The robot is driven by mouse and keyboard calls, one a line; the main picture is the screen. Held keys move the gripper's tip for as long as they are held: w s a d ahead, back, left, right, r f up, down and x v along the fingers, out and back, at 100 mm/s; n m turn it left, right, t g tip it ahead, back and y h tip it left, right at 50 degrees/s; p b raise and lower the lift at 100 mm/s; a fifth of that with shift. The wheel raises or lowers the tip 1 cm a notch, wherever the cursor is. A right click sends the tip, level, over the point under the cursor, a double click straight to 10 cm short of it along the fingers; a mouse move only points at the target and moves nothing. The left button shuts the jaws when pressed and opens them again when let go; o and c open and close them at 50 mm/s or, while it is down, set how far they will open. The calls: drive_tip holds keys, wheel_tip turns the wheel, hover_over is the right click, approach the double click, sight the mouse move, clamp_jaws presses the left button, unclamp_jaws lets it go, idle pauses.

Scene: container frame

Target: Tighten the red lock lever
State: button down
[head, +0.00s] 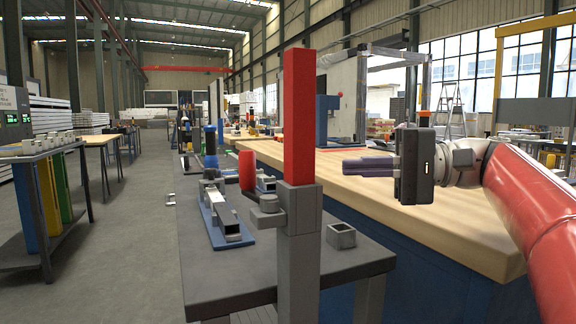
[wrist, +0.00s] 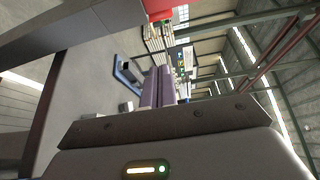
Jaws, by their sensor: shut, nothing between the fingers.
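A red lever handle (head: 247,171) stands roughly upright on a grey pivot (head: 268,204) at the left side of a grey post in the head view. A tall red bar (head: 299,117) rises from the top of this grey post (head: 298,255). I cannot tell how tight the lever is. My gripper (head: 346,167) is to the right of the post in the head view, its purple-grey fingers pointing left. The fingers are shut, empty and apart from the lever. In the wrist view the fingers (wrist: 160,72) show; a red piece (wrist: 180,13) is at the top edge.
A dark table (head: 355,262) around the post bears a blue-based fixture (head: 222,228) and a small square metal tube (head: 341,236). A long wooden-topped bench (head: 440,215) lies under my arm. The aisle floor (head: 140,230) on the left is clear.

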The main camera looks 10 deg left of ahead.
drive_tip(key=s+a+r+b, duration=0.1)
drive_tip(key=s+a, duration=0.3)
drive_tip(key=a, duration=0.8)
drive_tip(key=shift+n+g+y, duration=0.3)
drive_tip(key=shift+n, duration=0.1)
drive_tip(key=shift+a+r, duration=0.1)
